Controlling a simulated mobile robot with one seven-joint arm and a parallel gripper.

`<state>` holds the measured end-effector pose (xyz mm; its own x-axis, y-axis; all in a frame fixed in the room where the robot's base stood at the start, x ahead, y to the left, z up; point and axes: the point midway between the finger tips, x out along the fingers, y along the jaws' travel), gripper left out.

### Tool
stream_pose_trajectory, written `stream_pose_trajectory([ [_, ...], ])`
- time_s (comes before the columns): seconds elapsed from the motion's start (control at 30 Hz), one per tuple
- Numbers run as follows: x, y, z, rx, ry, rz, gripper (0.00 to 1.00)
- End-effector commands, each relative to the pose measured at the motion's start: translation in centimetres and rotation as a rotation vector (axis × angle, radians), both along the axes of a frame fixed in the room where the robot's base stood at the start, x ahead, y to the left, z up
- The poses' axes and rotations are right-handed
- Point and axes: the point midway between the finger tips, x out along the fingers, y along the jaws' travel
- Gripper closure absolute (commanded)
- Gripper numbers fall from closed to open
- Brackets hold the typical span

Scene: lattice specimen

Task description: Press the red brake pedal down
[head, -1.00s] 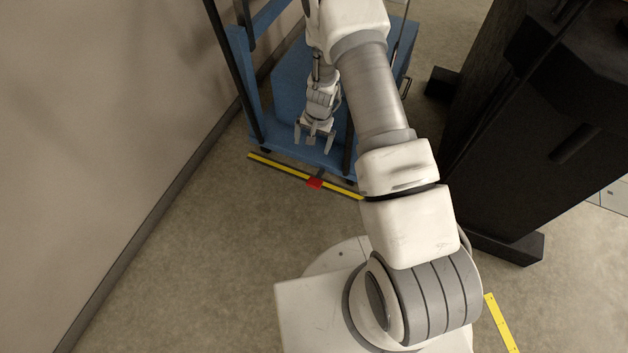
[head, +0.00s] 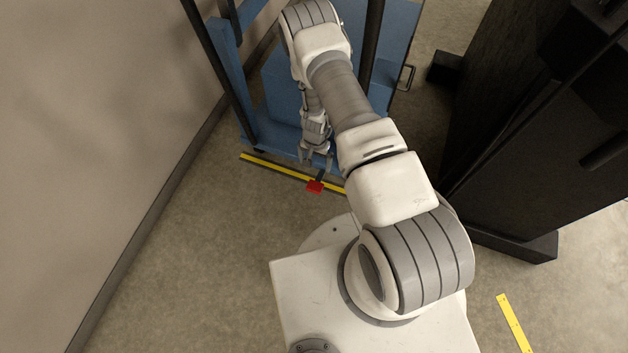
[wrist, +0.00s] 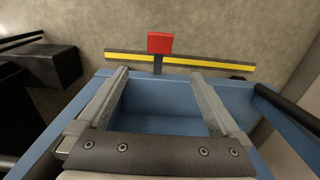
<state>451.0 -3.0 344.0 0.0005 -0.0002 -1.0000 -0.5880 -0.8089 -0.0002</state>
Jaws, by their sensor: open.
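The red brake pedal (head: 315,187) sticks out low at the front of the blue cart (head: 252,122), just in front of a yellow and black strip. In the wrist view the red pedal (wrist: 160,43) sits on a dark stem at the top middle, beyond the fingertips. My gripper (head: 315,166) points downward above the cart's front edge, a little behind the pedal in the head view. In the wrist view my gripper (wrist: 158,80) has its two fingers wide apart with nothing between them. The fingers do not appear to touch the pedal.
The yellow and black strip (wrist: 205,62) runs across the cart's front. A wall (head: 90,130) stands close on the left. A large black structure (head: 510,150) stands on the right. Bare floor (head: 190,260) lies in front of the cart. Dark posts rise from the cart.

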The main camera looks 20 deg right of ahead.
Motion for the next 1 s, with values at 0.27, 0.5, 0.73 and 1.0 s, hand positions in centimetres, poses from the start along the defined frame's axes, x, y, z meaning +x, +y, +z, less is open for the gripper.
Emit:
stream_pose_trajectory([
  [0.27, -0.2, 0.0, -5.8, 0.000, 0.003, 0.001, 0.00],
  [0.5, -0.1, 0.0, -11.1, -0.001, 0.002, 0.001, 0.00],
  [0.73, -0.1, 0.0, -15.1, -0.001, 0.001, 0.002, 0.00],
  [1.0, 0.0, 0.0, -16.7, 0.001, 0.001, 0.000, 0.00],
])
